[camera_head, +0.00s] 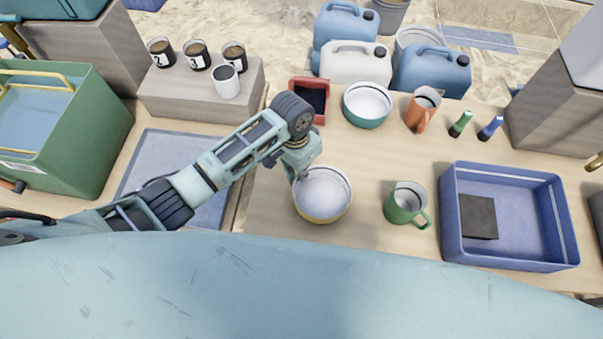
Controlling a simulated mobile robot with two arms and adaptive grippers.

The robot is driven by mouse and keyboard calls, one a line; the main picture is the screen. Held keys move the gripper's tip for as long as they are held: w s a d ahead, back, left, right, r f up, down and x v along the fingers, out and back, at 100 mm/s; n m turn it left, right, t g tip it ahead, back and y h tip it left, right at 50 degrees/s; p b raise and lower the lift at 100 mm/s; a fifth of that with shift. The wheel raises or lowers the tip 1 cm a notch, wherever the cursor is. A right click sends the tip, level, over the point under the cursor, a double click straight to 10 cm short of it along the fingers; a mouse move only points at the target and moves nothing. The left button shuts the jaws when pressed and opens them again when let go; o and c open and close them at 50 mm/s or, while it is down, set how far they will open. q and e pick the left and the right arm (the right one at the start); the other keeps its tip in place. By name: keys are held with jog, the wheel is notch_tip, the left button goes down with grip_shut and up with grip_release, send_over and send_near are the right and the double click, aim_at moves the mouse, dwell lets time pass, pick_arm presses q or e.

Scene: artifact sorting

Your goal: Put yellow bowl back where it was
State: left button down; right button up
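The yellow bowl (322,218) sits upright over the wooden table in the middle, white inside with a yellow outer wall showing at its near side. I cannot tell whether its base rests on the table. My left gripper (301,176) reaches down to the bowl's upper-left rim, and its fingertips are mostly hidden by the wrist and the rim. Whether the fingers are closed on the rim does not show. My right gripper is out of view.
A teal bowl (367,119), a red tray (322,112) and an orange mug (416,124) stand behind. A green mug (399,215) and blue crate (449,222) are to the right. A blue-grey mat (150,165) lies left. Numbered cups stand on a block (180,106).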

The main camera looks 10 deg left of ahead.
pick_arm(q)
jog(key=shift+f, duration=0.95)
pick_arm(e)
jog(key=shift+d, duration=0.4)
pick_arm(q)
jog(key=shift+f, duration=0.15)
jog(key=c, duration=2)
grip_release()
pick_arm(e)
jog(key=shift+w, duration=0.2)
pick_arm(q)
jog(key=r, duration=0.8)
jog(key=w+a+r, duration=0.1)
jog(key=r, duration=0.3)
jog(key=shift+r, duration=0.1)
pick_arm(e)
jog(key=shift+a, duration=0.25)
pick_arm(q)
jog(key=shift+s, duration=0.15)
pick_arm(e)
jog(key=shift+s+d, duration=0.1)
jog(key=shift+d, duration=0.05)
